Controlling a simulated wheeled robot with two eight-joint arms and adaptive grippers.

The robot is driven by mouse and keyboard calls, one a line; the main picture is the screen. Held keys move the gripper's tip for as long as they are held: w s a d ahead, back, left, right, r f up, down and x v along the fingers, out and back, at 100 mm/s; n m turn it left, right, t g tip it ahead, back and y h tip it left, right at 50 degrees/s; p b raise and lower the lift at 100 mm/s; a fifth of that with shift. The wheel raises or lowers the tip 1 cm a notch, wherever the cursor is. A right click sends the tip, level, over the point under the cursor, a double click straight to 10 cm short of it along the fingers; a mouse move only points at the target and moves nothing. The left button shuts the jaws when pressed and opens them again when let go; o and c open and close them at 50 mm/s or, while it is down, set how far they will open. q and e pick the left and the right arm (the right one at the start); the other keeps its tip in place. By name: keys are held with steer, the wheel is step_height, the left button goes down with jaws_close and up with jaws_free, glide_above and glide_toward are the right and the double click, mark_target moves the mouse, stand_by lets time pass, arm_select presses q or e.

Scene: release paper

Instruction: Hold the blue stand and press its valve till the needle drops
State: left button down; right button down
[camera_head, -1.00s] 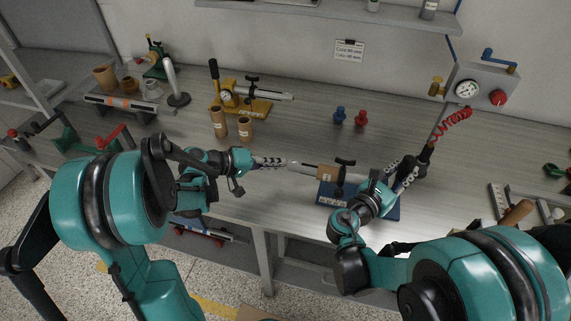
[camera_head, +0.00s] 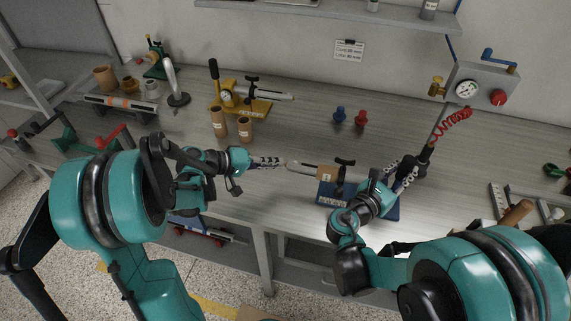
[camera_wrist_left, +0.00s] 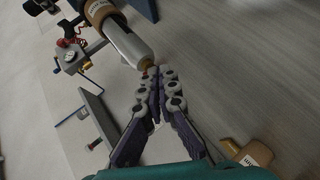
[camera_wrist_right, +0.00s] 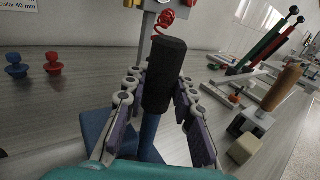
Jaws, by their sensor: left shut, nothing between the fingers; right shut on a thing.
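The blue stand (camera_head: 390,211) is on the front of the bench. It carries a pale rod (camera_head: 302,168) with a brown sleeve (camera_head: 326,173), pointing left. In the left wrist view a small reddish tip (camera_wrist_left: 144,75) shows at the rod's nose; it may be the valve. My left gripper (camera_head: 281,162) is shut and empty, its fingertips (camera_wrist_left: 156,72) very close to that tip; I cannot tell if they touch. My right gripper (camera_wrist_right: 157,95) is shut around the black grip (camera_wrist_right: 166,70) on the stand's upright blue post (camera_wrist_right: 149,135). The gauge (camera_head: 466,89) is on the wall box; its needle is too small to read.
A red coiled hose (camera_head: 455,119) hangs from the wall box, near the right gripper. Blue (camera_head: 340,115) and red (camera_head: 361,118) plugs stand behind. Brown tubes (camera_head: 219,123) and a yellow stand (camera_head: 257,107) are back left. Bare bench lies between.

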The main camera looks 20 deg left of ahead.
arm_select(q)
steer(key=shift+a, duration=0.55)
steer(key=shift+a, duration=2.55)
arm_select(e)
steer(key=c, duration=1.2)
jaws_free()
steer(key=shift+o, duration=0.2)
